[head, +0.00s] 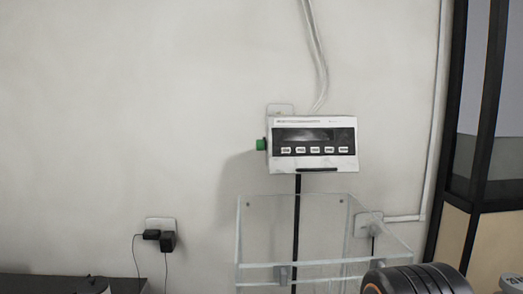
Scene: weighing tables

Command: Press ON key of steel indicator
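The steel indicator (312,144) is a pale box high in the head view, right of centre, in front of the wall. It sits at the top of a thin black post (297,222). Its face has a dark, blank-looking display (303,135) with a row of several small white keys (315,150) below it. The key labels are too small to read, so I cannot tell which is ON. A green part (261,144) sticks out from its left side. My gripper is not in view, and nothing covers the indicator's face.
A clear open-topped holder (330,266) stands below the indicator. A black ribbed cylinder with an orange ring (415,279) is at the bottom right, in front of it. A socket with black plugs (160,237) is on the left wall. A dark-framed partition (487,120) stands at right.

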